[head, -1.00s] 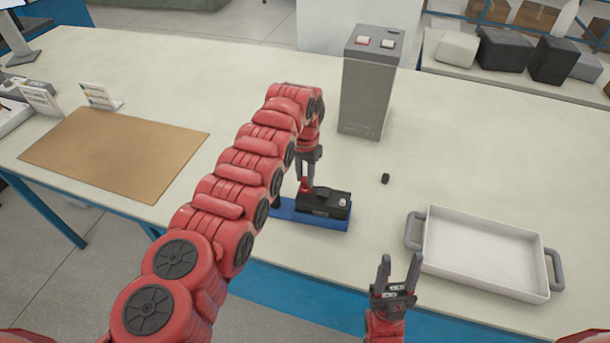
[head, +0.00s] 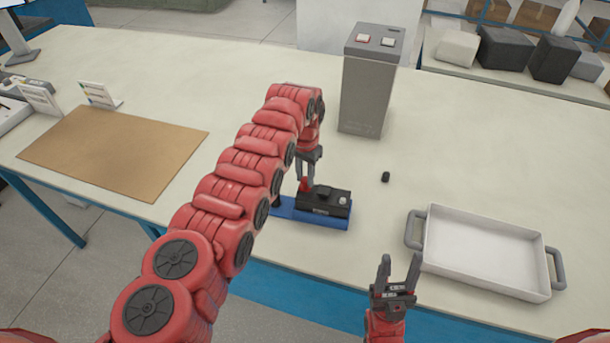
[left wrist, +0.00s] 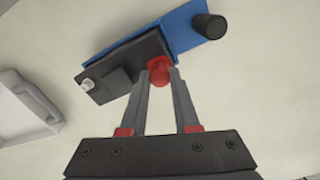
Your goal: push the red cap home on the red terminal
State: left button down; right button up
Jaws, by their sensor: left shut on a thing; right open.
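The black battery (head: 325,201) sits on a blue base (head: 310,217) at the table's front edge. My left gripper (head: 305,181) is shut on the red cap (head: 304,186), at the left end of the battery. In the left wrist view the red cap (left wrist: 160,72) is between the fingertips, at the battery's edge. The red terminal is hidden, so I cannot tell how far down the cap sits. A bare silvery terminal (head: 342,200) shows at the battery's right end. My right gripper (head: 399,272) is open and empty, in front of the table.
A small black cap (head: 385,177) lies on the table. A white tray (head: 440,268) with grey handles is at the right. A grey box (head: 366,95) with a red button stands behind. A brown mat (head: 115,152) lies at the left.

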pick_arm(q)
jog(key=shift+f, duration=0.1)
jog(key=shift+c, duration=0.4)
grip_release()
dwell(0.4)
jog(key=shift+r+p, duration=0.7)
jog(key=shift+r, duration=2.85)
